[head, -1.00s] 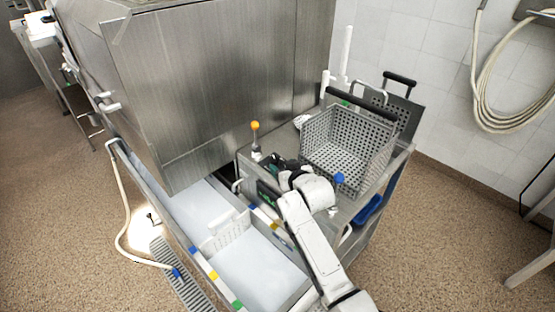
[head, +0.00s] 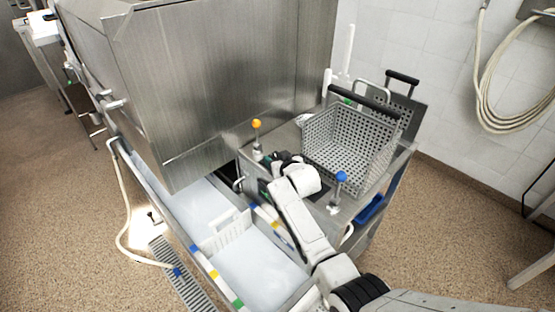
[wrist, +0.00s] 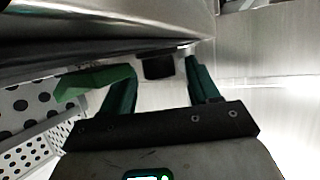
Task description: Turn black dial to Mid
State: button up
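My gripper (wrist: 160,68) shows in the wrist view with two green fingers apart. A small black block (wrist: 158,67), possibly the black dial, shows between and beyond the fingertips; I see no clear contact with it. I cannot read any mark or setting on it. In the head view my gripper (head: 283,160) is over the steel counter, between the yellow-topped lever and the perforated basket. It is partly hidden by my wrist, and no dial can be made out there.
A perforated basket (head: 345,145) stands on the counter right of my gripper. A yellow-knobbed lever (head: 257,137) and a blue-knobbed lever (head: 340,185) rise nearby. A large steel hood (head: 210,80) stands behind left. White basins (head: 250,270) lie in front.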

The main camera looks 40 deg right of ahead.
jog(key=c, duration=1)
